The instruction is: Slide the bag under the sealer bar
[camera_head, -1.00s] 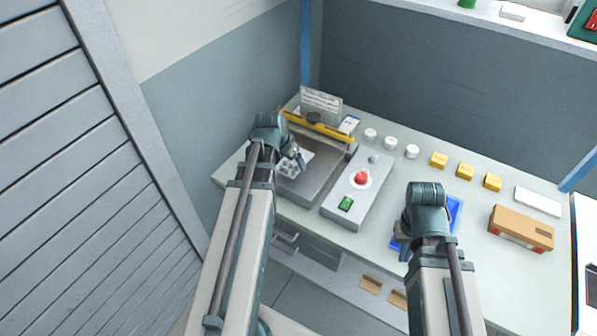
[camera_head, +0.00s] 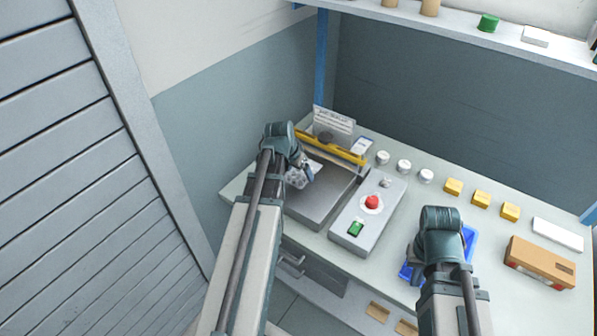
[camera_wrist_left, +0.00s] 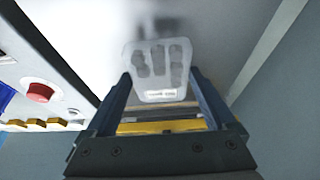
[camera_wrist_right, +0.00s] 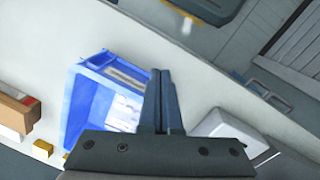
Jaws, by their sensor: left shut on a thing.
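The clear bag (camera_head: 297,178) holds several grey pieces. My left gripper (camera_head: 307,172) is shut on it over the grey sealer plate (camera_head: 318,208). In the left wrist view the bag (camera_wrist_left: 160,65) shows between the fingers of my left gripper (camera_wrist_left: 163,82). The yellow sealer bar (camera_head: 330,147) spans the back of the plate, raised, behind the bag; it also shows in the left wrist view (camera_wrist_left: 160,127). I cannot tell whether the bag's edge reaches beneath it. My right gripper (camera_wrist_right: 161,75) is shut and empty above the blue tray (camera_wrist_right: 72,118).
A control box with a red button (camera_head: 372,202) and green switch (camera_head: 355,228) stands right of the plate. White caps (camera_head: 404,166), yellow blocks (camera_head: 481,199) and a brown box (camera_head: 540,262) lie farther right. A sign (camera_head: 333,120) stands behind the bar.

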